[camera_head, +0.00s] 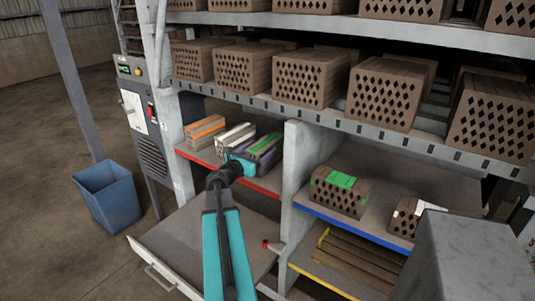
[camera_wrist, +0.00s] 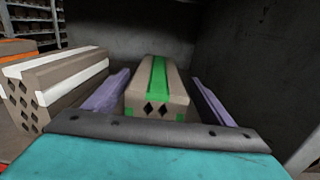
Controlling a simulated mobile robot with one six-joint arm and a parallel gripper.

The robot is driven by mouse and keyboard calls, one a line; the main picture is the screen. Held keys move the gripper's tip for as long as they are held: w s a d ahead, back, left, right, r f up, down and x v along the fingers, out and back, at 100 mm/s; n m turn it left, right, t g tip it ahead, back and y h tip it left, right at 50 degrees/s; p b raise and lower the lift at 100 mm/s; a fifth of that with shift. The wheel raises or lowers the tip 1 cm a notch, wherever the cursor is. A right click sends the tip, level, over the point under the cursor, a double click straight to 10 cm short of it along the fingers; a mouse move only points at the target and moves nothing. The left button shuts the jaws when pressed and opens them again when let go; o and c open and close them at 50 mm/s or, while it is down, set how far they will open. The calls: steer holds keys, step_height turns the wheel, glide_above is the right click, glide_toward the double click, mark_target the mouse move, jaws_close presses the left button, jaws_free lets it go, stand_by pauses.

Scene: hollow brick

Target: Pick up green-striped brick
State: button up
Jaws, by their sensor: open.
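The green-striped brick (camera_wrist: 158,85) is grey-brown with a green stripe along its top and dark diamond holes in its near end. It stands on the red-edged shelf, where it is partly hidden by my gripper in the head view (camera_head: 268,146). My gripper (camera_wrist: 160,80) is open, with one purple finger on each side of this brick. The left finger is close to its side and the right finger shows a small gap. I cannot tell whether either finger touches it. In the head view my gripper (camera_head: 252,152) reaches into this shelf bay.
A white-striped brick (camera_wrist: 55,82) stands left of my gripper, with an orange-striped brick (camera_head: 205,128) beyond it. A grey divider (camera_head: 293,165) bounds the bay on the right. A brick with a green patch (camera_head: 338,190) sits on the blue-edged shelf. Rows of bricks stand above.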

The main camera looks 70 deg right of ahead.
mark_target(267, 141)
steer(key=shift+p+x, duration=0.75)
steer(key=shift+x, duration=1.85)
steer(key=shift+w, duration=0.15)
jaws_close()
steer(key=shift+r, duration=0.15)
